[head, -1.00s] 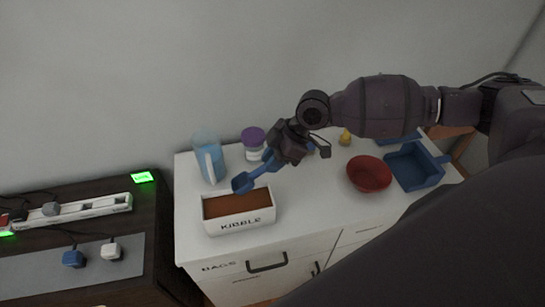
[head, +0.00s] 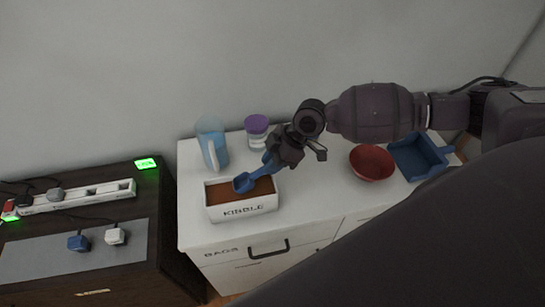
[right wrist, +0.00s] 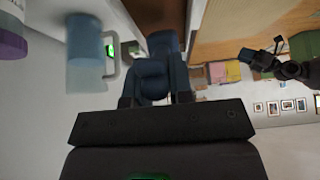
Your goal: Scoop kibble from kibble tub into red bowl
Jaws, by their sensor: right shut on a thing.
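The white kibble tub (head: 242,209), lettered KIBBLE, stands at the front left of the white cabinet top and holds brown kibble (head: 222,192). My right gripper (head: 279,158) is shut on a blue scoop (head: 245,182), whose head is over the tub's inside; I cannot tell whether it touches the kibble. The scoop also shows between the fingers in the right wrist view (right wrist: 152,80). The red bowl (head: 371,163) stands to the right, apart from the gripper; no kibble can be made out in it.
A blue pitcher (head: 211,145) and a purple-lidded jar (head: 257,131) stand behind the tub. A blue dustpan-like tray (head: 418,157) lies right of the bowl. The cabinet top between tub and bowl is clear. A dark table with a power strip (head: 78,197) is at left.

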